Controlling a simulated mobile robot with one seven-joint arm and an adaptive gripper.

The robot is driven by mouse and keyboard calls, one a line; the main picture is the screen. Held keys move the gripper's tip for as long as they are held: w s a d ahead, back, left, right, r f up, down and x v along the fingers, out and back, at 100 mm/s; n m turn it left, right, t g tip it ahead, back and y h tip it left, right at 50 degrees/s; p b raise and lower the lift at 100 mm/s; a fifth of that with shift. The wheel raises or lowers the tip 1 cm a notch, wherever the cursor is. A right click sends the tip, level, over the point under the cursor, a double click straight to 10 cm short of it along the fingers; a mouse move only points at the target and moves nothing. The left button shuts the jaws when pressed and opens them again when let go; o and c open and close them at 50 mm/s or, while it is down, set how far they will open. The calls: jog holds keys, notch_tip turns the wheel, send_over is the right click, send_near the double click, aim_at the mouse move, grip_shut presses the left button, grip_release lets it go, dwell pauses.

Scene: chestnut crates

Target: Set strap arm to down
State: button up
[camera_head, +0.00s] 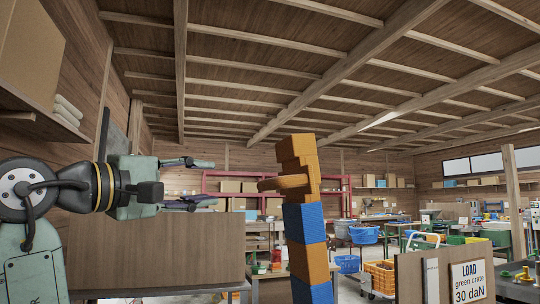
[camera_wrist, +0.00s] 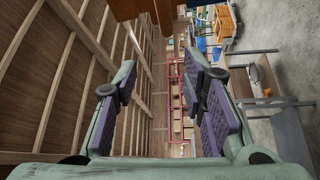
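A tall post of orange and blue blocks (camera_head: 305,222) stands right of centre in the head view. A rounded orange arm (camera_head: 285,184), likely the strap arm, sticks out level to the left from its upper orange part. My gripper (camera_head: 208,182) is left of that arm, at about its height in the picture, pointing right. Its fingers are wide apart with nothing between them, as the wrist view (camera_wrist: 160,65) also shows. A gap shows between the fingertips and the orange arm. In the wrist view, brown-orange and blue parts at the top edge may be the post; this is unclear.
A wooden panel (camera_head: 150,255) stands below my gripper. A board with a "LOAD green crate 30 daN" sign (camera_head: 468,282) is at the lower right. An orange crate (camera_head: 380,275) and a blue crate (camera_head: 363,235) are behind. A shelf (camera_head: 40,115) hangs at the upper left.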

aim_at(266, 184)
jog(key=w+d+g+p, duration=0.1)
jog(key=d, duration=0.3)
jog(key=w+d+g+p, duration=0.1)
jog(key=w+d, duration=0.1)
jog(key=d, duration=0.2)
jog(key=w+d+g+p, duration=0.1)
jog(key=d, duration=0.3)
jog(key=shift+w+d+m+h+p, duration=0.1)
jog(key=shift+w+m+h+p, duration=0.2)
jog(key=shift+p, duration=0.05)
jog(key=shift+c, duration=0.6)
grip_shut()
